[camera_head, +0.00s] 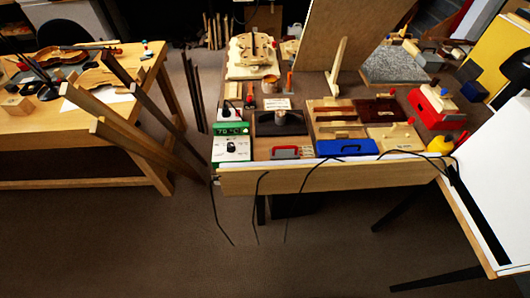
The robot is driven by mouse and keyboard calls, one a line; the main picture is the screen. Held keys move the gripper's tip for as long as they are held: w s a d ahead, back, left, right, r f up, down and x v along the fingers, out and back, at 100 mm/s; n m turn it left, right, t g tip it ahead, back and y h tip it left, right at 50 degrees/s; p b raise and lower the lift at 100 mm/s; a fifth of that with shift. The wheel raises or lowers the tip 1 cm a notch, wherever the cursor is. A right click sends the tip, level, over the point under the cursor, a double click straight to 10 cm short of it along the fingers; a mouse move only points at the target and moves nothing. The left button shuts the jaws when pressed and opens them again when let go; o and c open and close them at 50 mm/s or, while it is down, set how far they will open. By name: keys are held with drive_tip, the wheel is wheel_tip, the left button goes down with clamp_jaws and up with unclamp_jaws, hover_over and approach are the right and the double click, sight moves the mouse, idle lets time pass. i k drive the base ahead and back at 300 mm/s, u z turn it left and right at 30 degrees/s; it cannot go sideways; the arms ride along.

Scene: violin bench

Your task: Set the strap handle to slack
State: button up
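I cannot tell for certain which part is the strap handle. Small red and orange handle-like parts show on the middle bench (270,180). A red handle (285,152) sits at its front edge, right of a white box with a black knob (231,147). An upright orange-red piece (290,82) stands farther back, beside a small round wooden pot (270,84). A green unit with a lit number display (231,129) is at the bench's left end. Whether any strap is tight or slack is too small to tell. My gripper is not in view.
A blue box (346,148), wooden trays (337,131) and a red box (437,106) crowd the bench. A large board (345,35) stands behind. Long wooden strips (130,140) slant by the left table (80,183). Cables hang in front. The floor (130,250) in front is mostly clear.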

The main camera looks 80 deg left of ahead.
sight(287, 151)
drive_tip(key=u, duration=2.5)
drive_tip(key=i, duration=1.1)
drive_tip(key=u, duration=0.55)
